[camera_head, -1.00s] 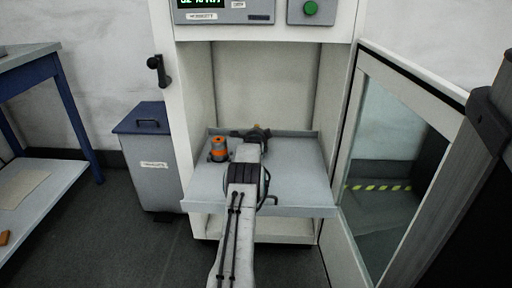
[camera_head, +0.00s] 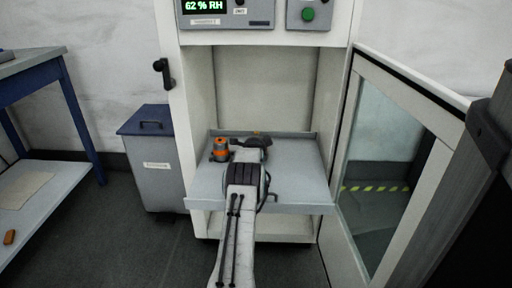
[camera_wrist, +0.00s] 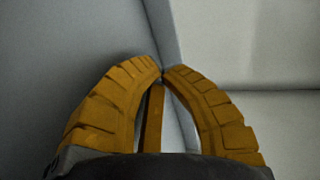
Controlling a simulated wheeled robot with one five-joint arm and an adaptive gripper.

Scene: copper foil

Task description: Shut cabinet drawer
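The white cabinet (camera_head: 199,100) stands ahead with its drawer (camera_head: 205,186), a grey shallow tray, pulled out at mid-height. My arm reaches over the tray's front edge, and my gripper (camera_head: 257,134) is near the tray's back, partly hidden by my own wrist. In the wrist view the yellow ribbed fingers of my gripper (camera_wrist: 161,73) meet at the tips, with no object seen between them. Grey surfaces lie close beyond; whether the fingers touch them I cannot tell.
The cabinet's glass door (camera_head: 385,170) hangs open on the right. A grey bin with a blue lid (camera_head: 152,165) stands left of the cabinet. A blue-framed bench (camera_head: 72,110) is at the far left. The floor (camera_head: 150,245) in front is clear.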

